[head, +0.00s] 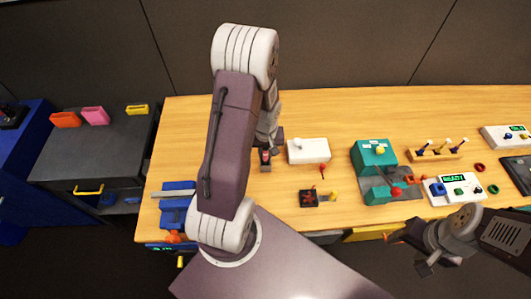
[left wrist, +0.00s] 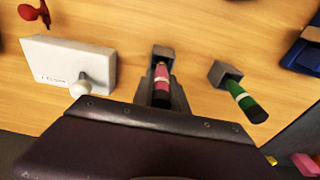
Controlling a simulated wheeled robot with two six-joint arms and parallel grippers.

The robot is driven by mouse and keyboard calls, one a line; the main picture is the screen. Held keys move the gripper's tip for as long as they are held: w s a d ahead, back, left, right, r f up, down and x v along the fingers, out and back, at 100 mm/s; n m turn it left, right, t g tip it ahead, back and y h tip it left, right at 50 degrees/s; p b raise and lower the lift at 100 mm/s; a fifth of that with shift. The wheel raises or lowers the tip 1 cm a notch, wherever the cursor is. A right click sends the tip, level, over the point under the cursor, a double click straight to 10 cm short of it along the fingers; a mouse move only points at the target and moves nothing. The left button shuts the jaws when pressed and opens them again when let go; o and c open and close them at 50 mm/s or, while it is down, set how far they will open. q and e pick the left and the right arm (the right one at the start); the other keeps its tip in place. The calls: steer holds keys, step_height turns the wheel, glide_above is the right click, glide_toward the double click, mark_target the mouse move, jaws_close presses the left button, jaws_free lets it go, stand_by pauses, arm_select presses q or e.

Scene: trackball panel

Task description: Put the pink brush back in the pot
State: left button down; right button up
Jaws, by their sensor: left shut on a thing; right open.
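The pink brush (left wrist: 160,80), with a pale band and a dark end, is upright between the fingers of my left gripper (left wrist: 162,92), which is shut on it. Its far end meets the grey square pot (left wrist: 162,52); I cannot tell how deep it sits inside. In the head view the pink brush (head: 265,155) shows small at my left gripper (head: 266,150), partly hidden by my arm. A green brush (left wrist: 244,102) stands in a second grey pot (left wrist: 222,72), hidden in the head view. My right gripper (head: 410,250) is open and empty off the table's front edge.
A white switch box (head: 308,151) stands right of the pot. A blue device (head: 176,205) is at the table's left end. A dark joystick box (head: 308,197) and a teal machine (head: 373,158) are further right. The back of the table is clear.

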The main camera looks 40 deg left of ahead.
arm_select(q)
steer(key=shift+w+f, duration=0.1)
steer(key=shift+f, duration=0.4)
steer(key=shift+f, duration=0.15)
steer(key=c, duration=1.3)
jaws_free()
